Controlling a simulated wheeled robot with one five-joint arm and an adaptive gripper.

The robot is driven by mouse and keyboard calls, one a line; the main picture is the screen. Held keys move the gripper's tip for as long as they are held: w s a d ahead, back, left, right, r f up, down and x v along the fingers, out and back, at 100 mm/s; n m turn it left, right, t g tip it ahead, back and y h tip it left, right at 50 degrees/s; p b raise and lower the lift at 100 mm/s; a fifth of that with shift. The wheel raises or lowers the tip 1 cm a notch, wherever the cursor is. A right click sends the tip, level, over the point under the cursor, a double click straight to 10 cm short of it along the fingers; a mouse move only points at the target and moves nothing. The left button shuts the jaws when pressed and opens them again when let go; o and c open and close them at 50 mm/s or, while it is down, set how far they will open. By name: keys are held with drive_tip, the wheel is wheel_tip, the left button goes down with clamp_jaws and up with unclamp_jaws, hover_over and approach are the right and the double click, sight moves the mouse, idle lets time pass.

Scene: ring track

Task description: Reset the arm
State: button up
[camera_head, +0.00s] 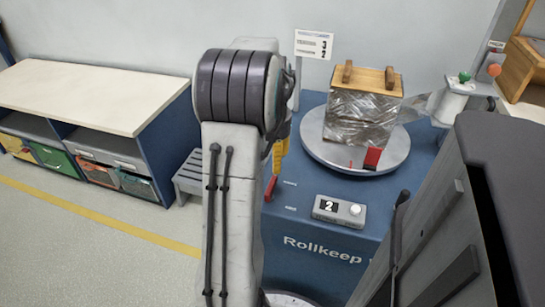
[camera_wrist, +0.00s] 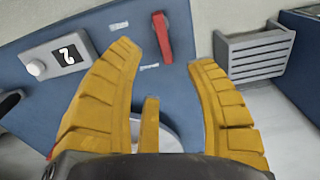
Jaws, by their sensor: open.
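My arm stands folded up in the middle of the head view, its rounded joint covering part of the blue station. In the head view a bit of a yellow finger (camera_head: 280,152) shows beside my arm; most of the gripper is hidden behind the arm. Past the fingertips in the wrist view is a red lever (camera_wrist: 162,38) on the blue panel. The red lever also shows in the head view (camera_head: 270,188), just below the yellow finger.
A foil-wrapped box (camera_head: 360,118) with a wooden lid sits on a round grey turntable (camera_head: 325,152). A counter reading 2 (camera_head: 340,211) is in front. A grey step stool (camera_head: 190,178) and a shelf bench (camera_head: 95,95) stand left. A dark cabinet (camera_head: 440,240) is close on the right.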

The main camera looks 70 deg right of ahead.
idle(0.6)
drive_tip(key=w+a+r+n+t+h+p, duration=0.1)
drive_tip(key=w+a+r+n+p, duration=0.4)
drive_tip(key=w+a+r, duration=0.4)
drive_tip(key=w+a+r+n+p, duration=0.4)
drive_tip(key=w+a+r+p, duration=0.3)
drive_tip(key=a+r, duration=0.3)
drive_tip(key=s+a+r+n+p, duration=0.1)
drive_tip(key=a+r+n+p, duration=0.1)
drive_tip(key=a, duration=0.4)
drive_tip(key=s+a+r+n+t+p, duration=0.1)
drive_tip(key=s+a+r+n+p, duration=0.1)
drive_tip(key=a, duration=0.5)
drive_tip(key=s+a+r+n+t+y+p, duration=0.1)
drive_tip(key=a+r+n+p, duration=0.3)
drive_tip(key=a+p, duration=0.2)
drive_tip(key=shift+s+a+r+n, duration=0.15)
drive_tip(key=shift+s+a+n, duration=0.25)
drive_tip(key=shift+a, duration=0.35)
drive_tip(key=shift+w, duration=0.1)
